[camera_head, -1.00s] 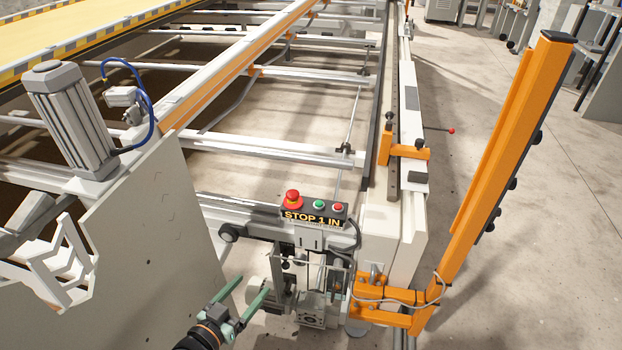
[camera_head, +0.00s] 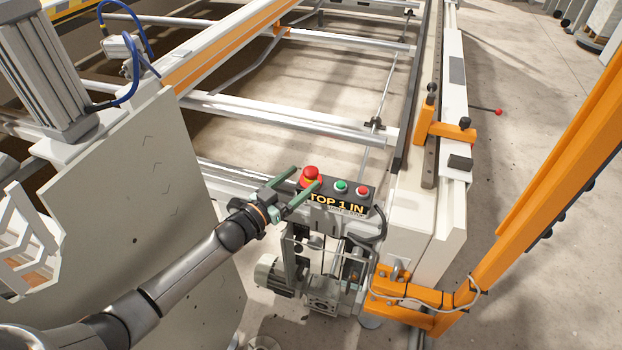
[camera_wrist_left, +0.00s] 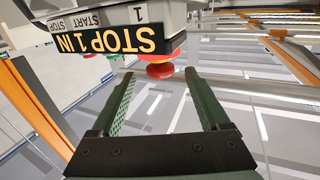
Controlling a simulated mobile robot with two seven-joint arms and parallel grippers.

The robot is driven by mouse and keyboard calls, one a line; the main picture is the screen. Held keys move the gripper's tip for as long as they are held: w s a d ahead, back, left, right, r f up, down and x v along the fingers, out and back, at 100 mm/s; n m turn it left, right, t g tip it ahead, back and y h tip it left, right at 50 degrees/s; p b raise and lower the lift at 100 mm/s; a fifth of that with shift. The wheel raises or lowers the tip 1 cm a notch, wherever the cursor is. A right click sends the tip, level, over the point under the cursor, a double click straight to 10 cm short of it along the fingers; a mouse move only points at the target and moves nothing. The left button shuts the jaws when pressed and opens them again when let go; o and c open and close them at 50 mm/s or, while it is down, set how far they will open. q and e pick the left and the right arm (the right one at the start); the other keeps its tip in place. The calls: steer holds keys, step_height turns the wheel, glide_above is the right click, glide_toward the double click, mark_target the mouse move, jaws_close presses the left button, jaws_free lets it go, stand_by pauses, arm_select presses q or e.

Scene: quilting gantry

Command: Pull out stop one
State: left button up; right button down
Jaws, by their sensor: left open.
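The stop one button is a red mushroom head (camera_head: 311,173) on the left end of a dark control box (camera_head: 345,190) labelled "STOP 1 IN". My left gripper (camera_head: 307,178) is open, with its green fingers at the left end of the box, close around the red head in the head view. In the left wrist view the red button (camera_wrist_left: 160,70) shows beyond the open fingertips, between them and near the upper part of the gap. Contact cannot be told. The label panel (camera_wrist_left: 108,40) appears upside down there. My right gripper is not in view.
A green button (camera_head: 341,187) and a smaller red button (camera_head: 362,191) sit on the same box, right of the mushroom head. An orange post with bracket (camera_head: 480,270) stands to the right. A large pale panel (camera_head: 150,200) stands left, beside my arm. A motor unit (camera_head: 320,285) hangs below.

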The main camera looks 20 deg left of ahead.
mark_target(306, 176)
arm_select(q)
steer(key=shift+b+x, duration=0.9)
steer(key=shift+x, duration=1.25)
jaws_close()
